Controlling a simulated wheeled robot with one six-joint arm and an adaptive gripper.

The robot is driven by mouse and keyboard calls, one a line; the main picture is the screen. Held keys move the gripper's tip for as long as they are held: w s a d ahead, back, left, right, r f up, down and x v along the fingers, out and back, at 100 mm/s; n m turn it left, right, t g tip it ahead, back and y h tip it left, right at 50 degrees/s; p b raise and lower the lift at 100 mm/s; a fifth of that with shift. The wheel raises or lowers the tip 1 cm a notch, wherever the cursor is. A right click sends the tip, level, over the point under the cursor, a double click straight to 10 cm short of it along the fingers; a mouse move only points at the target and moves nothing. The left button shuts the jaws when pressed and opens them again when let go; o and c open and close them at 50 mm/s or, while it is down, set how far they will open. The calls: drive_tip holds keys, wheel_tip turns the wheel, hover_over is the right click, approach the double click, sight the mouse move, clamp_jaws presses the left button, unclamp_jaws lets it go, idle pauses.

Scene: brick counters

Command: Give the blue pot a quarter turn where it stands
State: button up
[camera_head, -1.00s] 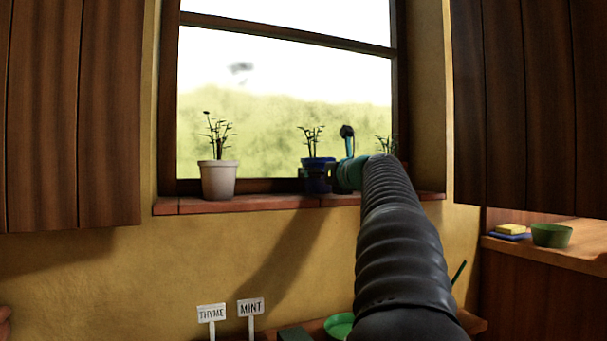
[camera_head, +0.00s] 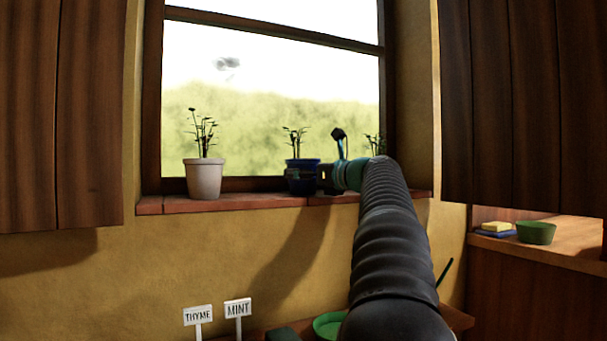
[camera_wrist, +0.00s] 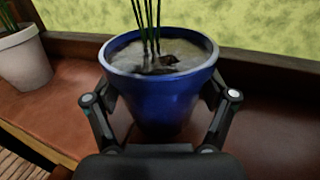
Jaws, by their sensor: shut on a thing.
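The blue pot (camera_head: 302,164) stands upright on the brick window sill with a thin green plant in it. In the wrist view the blue pot (camera_wrist: 160,95) fills the middle, with grey soil and several stems showing. My gripper (camera_head: 318,178) reaches it from the right in the head view. In the wrist view my gripper (camera_wrist: 160,115) has one finger on each side of the pot, shut on its body below the rim. The pot's base is partly hidden by the gripper's palm.
A white pot (camera_head: 203,178) with a plant stands to the left on the sill (camera_head: 250,201), with clear sill between. Another plant (camera_head: 376,144) shows behind my arm, its pot hidden. Below are THYME (camera_head: 198,315) and MINT (camera_head: 238,308) signs and a green dish (camera_head: 329,325).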

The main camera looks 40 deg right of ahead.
drive_tip(key=shift+r, duration=0.1)
drive_tip(key=o, duration=1.6)
drive_tip(key=s+d, duration=0.1)
drive_tip(key=s, duration=1.1)
drive_tip(key=shift+d, duration=0.15)
drive_tip(key=shift+s, duration=0.1)
